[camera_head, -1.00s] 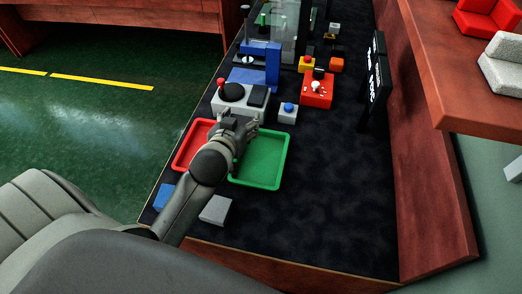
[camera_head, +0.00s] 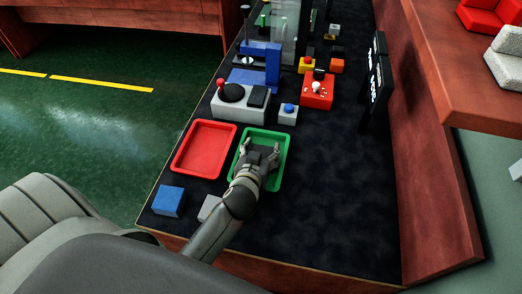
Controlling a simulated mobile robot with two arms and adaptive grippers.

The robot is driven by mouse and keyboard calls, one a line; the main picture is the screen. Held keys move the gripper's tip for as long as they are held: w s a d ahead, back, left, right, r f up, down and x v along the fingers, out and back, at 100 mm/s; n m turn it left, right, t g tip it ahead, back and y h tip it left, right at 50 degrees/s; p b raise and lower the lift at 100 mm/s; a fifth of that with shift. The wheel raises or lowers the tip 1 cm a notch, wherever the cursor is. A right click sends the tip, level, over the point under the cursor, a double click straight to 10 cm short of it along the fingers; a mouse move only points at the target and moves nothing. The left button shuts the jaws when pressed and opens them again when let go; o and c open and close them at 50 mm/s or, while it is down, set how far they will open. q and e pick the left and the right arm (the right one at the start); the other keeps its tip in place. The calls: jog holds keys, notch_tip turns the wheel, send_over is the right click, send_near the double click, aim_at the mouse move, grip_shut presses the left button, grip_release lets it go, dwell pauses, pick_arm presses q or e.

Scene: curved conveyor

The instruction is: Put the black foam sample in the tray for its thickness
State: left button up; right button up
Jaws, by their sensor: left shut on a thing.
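My left gripper (camera_head: 262,147) is above the green tray (camera_head: 284,173), its fingers pointing toward the back of the tray. It is shut on a dark piece between the fingers, which looks like the black foam sample (camera_head: 261,154). The piece is small and partly hidden by the gripper, so I cannot tell whether it touches the tray floor. The red tray (camera_head: 204,149) stands just left of the green one and is empty. My right gripper is not in view.
Behind the trays is a grey device with a black disc (camera_head: 232,93). A grey box with a blue button (camera_head: 288,110) and a red control box (camera_head: 318,89) stand nearby. Blue (camera_head: 168,201) and grey (camera_head: 208,208) blocks lie in front.

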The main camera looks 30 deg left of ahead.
pick_arm(q)
jog(key=shift+f, duration=0.1)
jog(key=o, duration=0.4)
jog(key=shift+o, duration=0.2)
jog(key=v, duration=1.2)
jog(key=shift+b, duration=0.35)
